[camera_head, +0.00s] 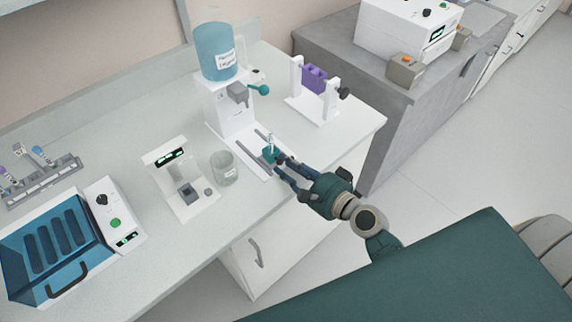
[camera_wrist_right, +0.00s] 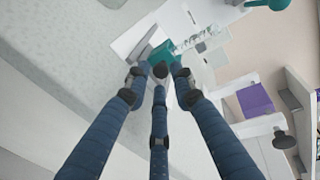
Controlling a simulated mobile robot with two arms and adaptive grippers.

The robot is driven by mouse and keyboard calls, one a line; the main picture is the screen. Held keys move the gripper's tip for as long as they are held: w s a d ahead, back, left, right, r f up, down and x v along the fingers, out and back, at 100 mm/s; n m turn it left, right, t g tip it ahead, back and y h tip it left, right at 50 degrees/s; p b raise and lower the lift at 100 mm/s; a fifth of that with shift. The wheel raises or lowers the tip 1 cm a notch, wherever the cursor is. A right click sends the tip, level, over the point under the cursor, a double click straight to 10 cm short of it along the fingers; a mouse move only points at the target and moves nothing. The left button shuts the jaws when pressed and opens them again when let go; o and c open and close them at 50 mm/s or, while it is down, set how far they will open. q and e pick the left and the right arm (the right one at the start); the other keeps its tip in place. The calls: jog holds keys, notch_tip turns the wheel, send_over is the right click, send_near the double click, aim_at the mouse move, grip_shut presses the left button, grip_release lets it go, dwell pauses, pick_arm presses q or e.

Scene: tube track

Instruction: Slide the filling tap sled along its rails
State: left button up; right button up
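The filling tap sled is a small teal block (camera_head: 270,154) on the rails (camera_head: 262,138) of the white filling stand. A clear tube (camera_head: 270,140) stands upright in it. My right gripper (camera_head: 279,161) reaches in from the lower right, with its fingertips at the sled's near end. In the right wrist view the teal block (camera_wrist_right: 163,51) lies just beyond and between the fingertips (camera_wrist_right: 160,71). The tube (camera_wrist_right: 198,40) extends to the right of it there. I cannot tell whether the fingers press on the block. My left gripper is not in view.
The white stand with a blue bottle (camera_head: 217,58) and a teal tap lever (camera_head: 259,89) is behind the sled. A beaker (camera_head: 224,170) and a scale (camera_head: 180,180) stand left of the rails. A purple rack holder (camera_head: 314,80) is to the right. The bench edge is close by.

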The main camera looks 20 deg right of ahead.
jog(key=shift+s+r, duration=0.1)
jog(key=shift+s, duration=0.05)
jog(key=v, duration=1.2)
